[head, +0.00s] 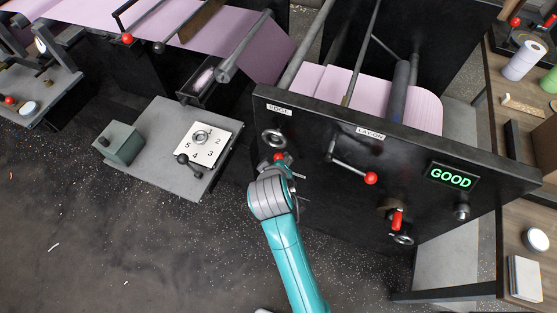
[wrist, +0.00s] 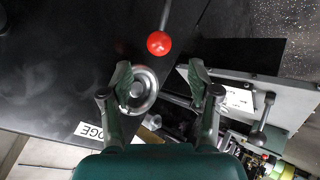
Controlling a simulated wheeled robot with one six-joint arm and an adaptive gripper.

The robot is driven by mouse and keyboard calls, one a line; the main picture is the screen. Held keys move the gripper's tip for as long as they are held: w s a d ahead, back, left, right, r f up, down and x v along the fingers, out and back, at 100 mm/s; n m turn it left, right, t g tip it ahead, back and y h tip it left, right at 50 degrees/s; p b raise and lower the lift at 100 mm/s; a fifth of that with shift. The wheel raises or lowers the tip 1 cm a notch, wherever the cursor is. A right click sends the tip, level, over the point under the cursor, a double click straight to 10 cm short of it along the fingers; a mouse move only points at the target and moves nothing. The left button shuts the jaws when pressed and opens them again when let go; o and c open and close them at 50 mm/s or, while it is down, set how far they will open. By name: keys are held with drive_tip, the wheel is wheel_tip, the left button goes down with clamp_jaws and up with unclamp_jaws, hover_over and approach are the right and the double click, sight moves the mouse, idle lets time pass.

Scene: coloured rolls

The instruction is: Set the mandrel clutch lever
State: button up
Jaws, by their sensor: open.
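No label reading mandrel clutch can be read. A red-ball lever (head: 278,157) sits below the EDGE handwheel (head: 274,138) on the black panel, largely hidden by my arm in the head view. In the wrist view its red ball (wrist: 158,43) shows on a metal rod, and the handwheel (wrist: 142,88) shows nearer my left finger. My gripper (head: 287,168) is at the panel's left end. In the wrist view my gripper (wrist: 161,80) is open and empty, with the ball beyond the fingertips, apart from them.
A numbered dial plate (head: 218,129) with a black-knobbed lever (head: 183,159) stands left.

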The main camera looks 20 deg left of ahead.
drive_tip(key=shift+v, duration=1.55)
drive_tip(key=shift+d, duration=0.1)
drive_tip(key=s+d+f+m+t, duration=0.1)
drive_tip(key=s+d+f+m, duration=0.2)
drive_tip(key=d, duration=0.4)
drive_tip(key=s+d+f+t, duration=0.1)
drive_tip(key=s+d+f, duration=0.2)
drive_tip(key=s+d, duration=0.4)
drive_tip(key=s+d+f+m+t, duration=0.1)
drive_tip(key=s+d+f+m, duration=0.15)
drive_tip(key=d, duration=0.55)
drive_tip(key=s+d+r+m+t+h, duration=0.1)
drive_tip(key=s+d+r+m, duration=0.2)
drive_tip(key=s, duration=0.6)
drive_tip(key=s+d+r+m+t+h, duration=0.1)
drive_tip(key=s+d+r+m+t, duration=0.1)
drive_tip(key=s+d+r, duration=0.4)
drive_tip(key=s+r+m, duration=0.1)
drive_tip(key=s+r, duration=0.1)
drive_tip(key=s, duration=0.2)
drive_tip(key=shift+s+d+r, duration=0.25)
drive_tip(key=shift+s+r, duration=0.05)
drive_tip(key=shift+r, duration=0.05)
drive_tip(key=shift+m, duration=0.25)
